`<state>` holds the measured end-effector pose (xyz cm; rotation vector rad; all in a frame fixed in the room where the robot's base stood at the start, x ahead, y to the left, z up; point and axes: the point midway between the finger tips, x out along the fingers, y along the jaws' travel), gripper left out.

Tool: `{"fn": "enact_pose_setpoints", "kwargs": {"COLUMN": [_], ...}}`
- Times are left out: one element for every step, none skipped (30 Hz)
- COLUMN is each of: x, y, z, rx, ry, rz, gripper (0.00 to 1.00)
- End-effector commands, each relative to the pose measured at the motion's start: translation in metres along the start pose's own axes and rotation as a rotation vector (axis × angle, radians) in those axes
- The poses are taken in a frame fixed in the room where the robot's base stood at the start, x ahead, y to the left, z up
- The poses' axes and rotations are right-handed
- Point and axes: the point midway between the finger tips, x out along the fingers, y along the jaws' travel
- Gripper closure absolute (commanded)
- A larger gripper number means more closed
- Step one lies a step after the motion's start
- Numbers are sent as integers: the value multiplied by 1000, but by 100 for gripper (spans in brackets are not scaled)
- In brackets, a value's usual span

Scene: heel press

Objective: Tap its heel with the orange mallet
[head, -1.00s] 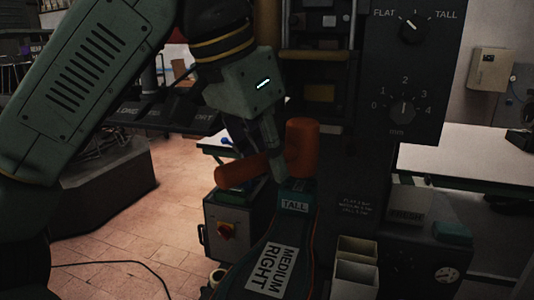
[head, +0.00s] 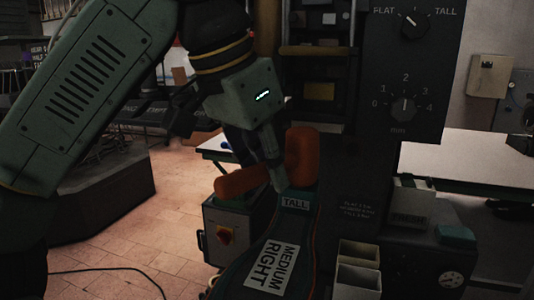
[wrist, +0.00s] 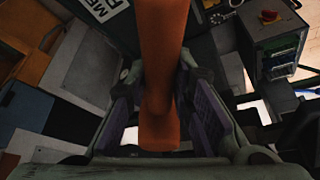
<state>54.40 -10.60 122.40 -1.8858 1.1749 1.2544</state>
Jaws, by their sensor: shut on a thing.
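The orange mallet (head: 304,155) is in my gripper (head: 275,172), which is shut on its handle (head: 240,182). In the head view the mallet's head stands upright at the far end of the dark shoe form (head: 250,275), by the teal part with the TALL label (head: 295,202). The form also carries a MEDIUM RIGHT label (head: 271,265). I cannot tell whether the mallet touches the heel end. In the wrist view the mallet (wrist: 160,70) runs between the two fingers of my gripper (wrist: 160,105).
A dark panel with a FLAT/TALL knob (head: 413,23) and an mm knob (head: 403,107) stands at the right. Pale open bins (head: 357,275) are right of the form. A grey box with a red knob (head: 225,236) is at its left.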

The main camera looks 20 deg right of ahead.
Motion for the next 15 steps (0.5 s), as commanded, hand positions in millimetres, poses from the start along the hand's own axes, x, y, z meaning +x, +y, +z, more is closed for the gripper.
{"fn": "enact_pose_setpoints", "kwargs": {"x": [-2, -2, -3, -4, -5, -8, -11, -15, -20, -24, -28, -32, -31, -34, -38], "y": [0, 0, 0, 0, 0, 0, 0, 0, 0, 0, 0, 0, 0, 0, 0], "z": [-1, -1, -1, -2, -2, -4, -5, -6, -8, -10, -12, -14, -13, -15, -16], "rx": [0, 0, 0, 0, 0, 0, 0, 0, 0, 0, 0, -1, -3, -3, -3], "ry": [-2, -3, -4, -4, -4, -4, -3, -3, -3, -3, -3, -3, -3, -3, -4], "rz": [-1, -2, -2, -2, -1, -1, -1, -1, -1, -1, -1, -1, -4, -5, -4], "gripper": [100, 100, 100, 100, 100, 100, 100, 100, 100, 100, 100, 100, 100, 100, 100]}}
